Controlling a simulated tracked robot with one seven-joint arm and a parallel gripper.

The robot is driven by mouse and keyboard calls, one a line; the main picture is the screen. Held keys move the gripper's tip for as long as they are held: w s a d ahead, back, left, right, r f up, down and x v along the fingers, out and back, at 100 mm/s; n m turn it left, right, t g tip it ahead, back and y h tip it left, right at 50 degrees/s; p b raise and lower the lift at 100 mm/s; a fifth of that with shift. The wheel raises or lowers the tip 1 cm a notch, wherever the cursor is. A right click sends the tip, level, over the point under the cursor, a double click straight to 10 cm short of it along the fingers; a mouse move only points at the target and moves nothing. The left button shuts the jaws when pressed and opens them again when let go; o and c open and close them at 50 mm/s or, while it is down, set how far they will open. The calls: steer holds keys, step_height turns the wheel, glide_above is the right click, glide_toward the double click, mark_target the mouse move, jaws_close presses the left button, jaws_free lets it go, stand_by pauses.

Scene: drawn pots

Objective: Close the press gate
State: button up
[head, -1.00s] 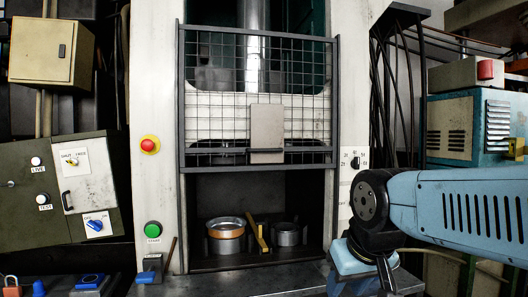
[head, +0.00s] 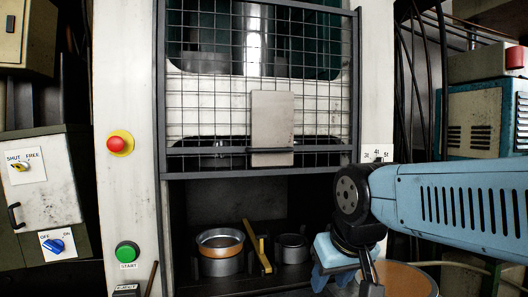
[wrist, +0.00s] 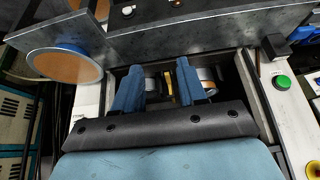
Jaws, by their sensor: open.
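The press gate (head: 215,105) is a dark-framed wire mesh with a pale plate (head: 272,118) and a dark handle bar (head: 270,150) along its lower part. It is raised, with the press opening below it uncovered. My gripper (wrist: 159,67) is open and empty, its two blue fingers apart in the wrist view. In the head view it hangs at the lower right of the opening, below the gate's bottom edge and apart from the handle; its fingertips are partly hidden there. The gate cannot be made out in the wrist view.
Inside the opening stand a copper-rimmed pot (head: 220,257), a yellow bar (head: 257,246) and a smaller grey pot (head: 292,249). A red button (head: 115,144) and green start button (head: 127,253) are at left. A brown round piece (head: 405,280) lies beneath my arm.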

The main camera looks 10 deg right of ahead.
steer(key=shift+a, duration=0.15)
steer(key=m+t+y, duration=0.6)
steer(key=m+y, duration=0.4)
steer(key=y, duration=0.2)
glide_toward(274, 150)
steer(key=x, duration=1.1)
steer(key=shift+w+a+f, duration=0.1)
steer(key=shift+w+a, duration=0.05)
steer(key=shift+c, duration=0.2)
jaws_close()
